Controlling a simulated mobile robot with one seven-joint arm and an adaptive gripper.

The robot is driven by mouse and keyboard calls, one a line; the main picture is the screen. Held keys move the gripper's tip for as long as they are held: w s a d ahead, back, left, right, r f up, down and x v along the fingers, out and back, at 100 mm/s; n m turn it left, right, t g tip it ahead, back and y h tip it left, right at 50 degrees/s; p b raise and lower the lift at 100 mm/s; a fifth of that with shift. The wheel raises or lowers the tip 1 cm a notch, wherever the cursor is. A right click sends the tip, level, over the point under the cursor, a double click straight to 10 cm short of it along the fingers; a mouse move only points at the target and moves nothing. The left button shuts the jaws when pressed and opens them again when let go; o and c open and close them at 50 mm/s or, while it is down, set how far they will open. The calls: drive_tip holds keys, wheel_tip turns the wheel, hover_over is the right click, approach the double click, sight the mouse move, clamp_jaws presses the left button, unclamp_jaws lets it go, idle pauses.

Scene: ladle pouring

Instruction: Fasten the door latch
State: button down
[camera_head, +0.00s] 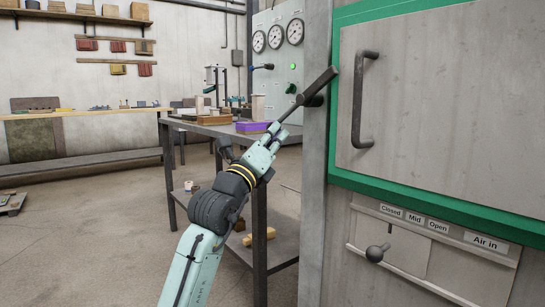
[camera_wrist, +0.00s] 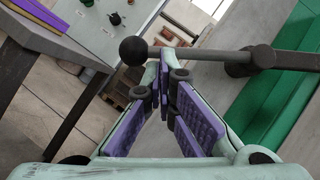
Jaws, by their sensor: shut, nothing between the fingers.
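The door latch (camera_head: 318,86) is a dark grey bar on the grey door post, tilted up to the right. Its upper end overlaps the edge of the green-framed door (camera_head: 440,80) in the head view; I cannot tell whether it touches. In the wrist view, the latch's thin rod (camera_wrist: 190,54) ends in a black ball knob (camera_wrist: 133,50) on the left and meets a thicker bar on the right. My gripper (camera_head: 283,116) is shut and empty, just below the latch. Its purple-padded fingers (camera_wrist: 165,78) point at the rod; contact is unclear.
The door carries a dark handle (camera_head: 363,100). A metal table (camera_head: 225,130) with a purple tray (camera_head: 254,126) stands behind my arm. A gauge panel (camera_head: 278,60) is beyond. The floor at left is mostly clear.

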drive_tip(key=shift+w+a+r+p, duration=0.25)
drive_tip(key=shift+w+r+p, duration=0.15)
drive_tip(key=shift+r, duration=0.3)
drive_tip(key=shift+w+a+r+p, duration=0.3)
drive_tip(key=shift+w+r, duration=0.15)
drive_tip(key=shift+r, duration=0.25)
drive_tip(key=shift+w+a+r+p, duration=0.25)
drive_tip(key=shift+w+r+p, duration=0.15)
drive_tip(key=shift+r, duration=0.3)
drive_tip(key=shift+f, duration=0.1)
